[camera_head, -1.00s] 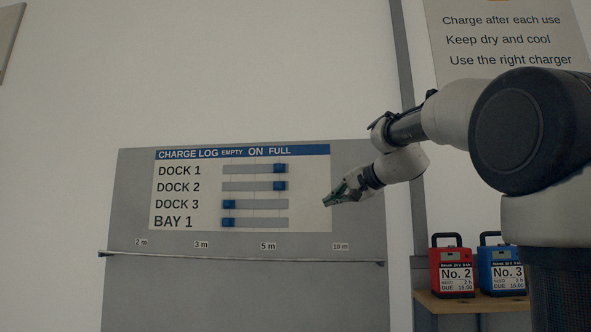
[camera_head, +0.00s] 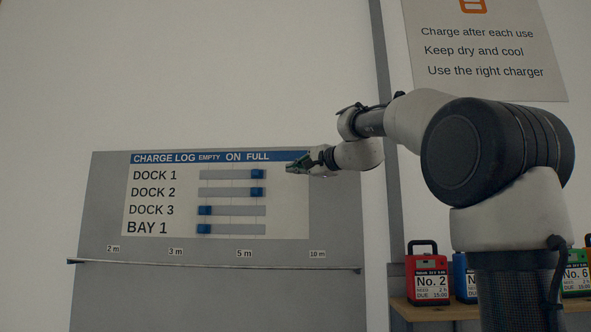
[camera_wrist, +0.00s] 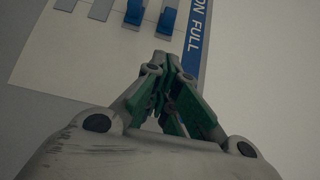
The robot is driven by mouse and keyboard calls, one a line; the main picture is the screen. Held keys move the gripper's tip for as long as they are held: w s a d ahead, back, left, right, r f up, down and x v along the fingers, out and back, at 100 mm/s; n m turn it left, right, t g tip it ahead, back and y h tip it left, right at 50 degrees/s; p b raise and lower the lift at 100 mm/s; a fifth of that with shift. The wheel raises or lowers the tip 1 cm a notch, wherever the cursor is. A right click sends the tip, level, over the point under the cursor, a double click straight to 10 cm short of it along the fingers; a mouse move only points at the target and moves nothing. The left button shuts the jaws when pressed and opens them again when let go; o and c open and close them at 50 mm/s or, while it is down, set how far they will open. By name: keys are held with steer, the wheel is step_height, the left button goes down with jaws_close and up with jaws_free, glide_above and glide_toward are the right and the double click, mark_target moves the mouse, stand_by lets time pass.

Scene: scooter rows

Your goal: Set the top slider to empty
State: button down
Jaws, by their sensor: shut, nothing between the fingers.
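The charge log board (camera_head: 285,215) has rows DOCK 1, DOCK 2, DOCK 3 and BAY 1, with EMPTY, ON and FULL along its header. The top slider's blue knob (camera_head: 257,174) is at the FULL end of its grey track (camera_head: 222,175). The DOCK 2 knob (camera_head: 257,191) is also at FULL. The DOCK 3 knob (camera_head: 205,210) and BAY 1 knob (camera_head: 204,229) are at EMPTY. My gripper (camera_head: 290,168) is shut and empty, right of the top knob and apart from it. In the wrist view, the top knob (camera_wrist: 166,21) is just beyond my fingertips.
A thin rail (camera_head: 215,266) runs across the grey panel below the board. A red No. 2 battery (camera_head: 429,282) and others stand on a wooden shelf (camera_head: 440,309) at the lower right. The wall left of the panel is clear.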

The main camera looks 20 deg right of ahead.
glide_toward(260, 175)
steer(key=w+d, duration=0.2)
steer(key=w, duration=0.1)
steer(key=shift+d+r, duration=0.1)
steer(key=shift+d, duration=0.15)
steer(key=w+a, duration=0.2)
steer(key=a, duration=0.1)
steer(key=shift+a, duration=0.45)
steer(key=shift+a, duration=0.1)
